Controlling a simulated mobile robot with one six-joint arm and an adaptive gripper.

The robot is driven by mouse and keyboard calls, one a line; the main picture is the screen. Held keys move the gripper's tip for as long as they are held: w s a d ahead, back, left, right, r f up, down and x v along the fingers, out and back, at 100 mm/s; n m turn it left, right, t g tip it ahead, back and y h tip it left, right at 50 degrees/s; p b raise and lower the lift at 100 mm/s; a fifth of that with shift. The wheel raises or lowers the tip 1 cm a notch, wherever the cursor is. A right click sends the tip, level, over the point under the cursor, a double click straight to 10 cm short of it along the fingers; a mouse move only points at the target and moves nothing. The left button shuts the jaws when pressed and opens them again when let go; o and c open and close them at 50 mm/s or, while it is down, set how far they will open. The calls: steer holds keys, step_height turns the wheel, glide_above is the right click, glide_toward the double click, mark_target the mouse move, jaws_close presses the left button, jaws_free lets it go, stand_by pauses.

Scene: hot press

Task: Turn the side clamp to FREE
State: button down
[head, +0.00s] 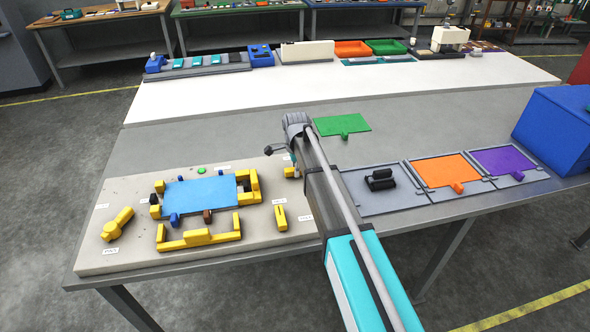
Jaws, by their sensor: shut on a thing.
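The pale fixture board (140,192) lies on the front left of the bench. A blue plate (200,192) sits on it between yellow blocks. My gripper (289,166) is low over the board's back right corner, shut on a part there that I take to be the side clamp. My arm and gripper hide most of that part; a small yellow piece (291,172) shows beside the fingers. White labels stand nearby, too small to read, so the clamp's setting cannot be told.
On the board are a yellow lever (280,217), a yellow turn handle (117,223) and a yellow bracket (198,238). Right of my arm lie a grey tray with a black part (380,180), an orange plate (443,170), a purple plate (503,160) and a blue bin (553,128). The bench middle is mostly clear.

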steer(key=shift+s+d, duration=0.1)
steer(key=shift+s, duration=0.05)
steer(key=shift+c, duration=2.1)
jaws_free()
steer(key=shift+r, duration=0.1)
